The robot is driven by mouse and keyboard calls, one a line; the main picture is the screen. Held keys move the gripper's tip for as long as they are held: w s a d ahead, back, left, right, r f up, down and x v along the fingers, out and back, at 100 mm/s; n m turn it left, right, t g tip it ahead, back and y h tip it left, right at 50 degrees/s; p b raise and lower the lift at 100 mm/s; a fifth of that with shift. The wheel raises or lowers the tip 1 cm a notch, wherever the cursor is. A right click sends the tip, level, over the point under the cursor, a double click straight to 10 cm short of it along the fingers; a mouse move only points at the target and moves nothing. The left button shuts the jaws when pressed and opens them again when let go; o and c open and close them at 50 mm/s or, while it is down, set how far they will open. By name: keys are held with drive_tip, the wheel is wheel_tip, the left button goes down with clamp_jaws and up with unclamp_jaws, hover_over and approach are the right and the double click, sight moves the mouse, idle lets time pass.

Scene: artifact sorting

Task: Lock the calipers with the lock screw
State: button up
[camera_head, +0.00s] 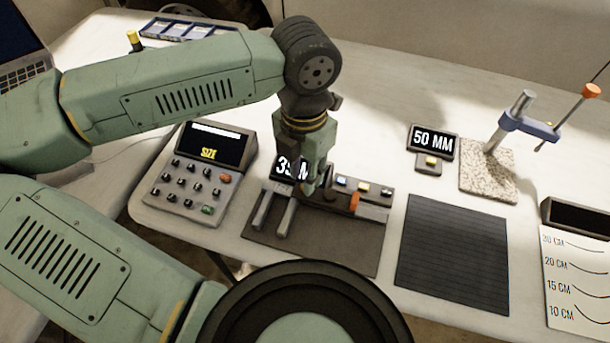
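The calipers (286,218) lie on a dark mat (330,240) near the table's front edge, with two grey jaws pointing toward the front. Their display (283,168) is partly hidden by my gripper and reads what looks like "39 M". An orange piece (354,203) sits at the right part of the tool. I cannot tell which part is the lock screw; my gripper may hide it. My gripper (309,190) points down over the calipers' body, just right of the jaws. Its fingertips are small and dark here, and I cannot tell whether they touch anything.
A keypad box (190,180) reading "SIZE" stands left of the calipers. A "50 MM" display (433,142) and a granite stand (487,170) with a clamp are at the back right. A dark ribbed mat (452,255) lies bare on the right. A length chart (575,280) is at far right.

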drive_tip(key=shift+f, duration=1.45)
drive_tip(key=shift+c, duration=0.2)
clamp_jaws()
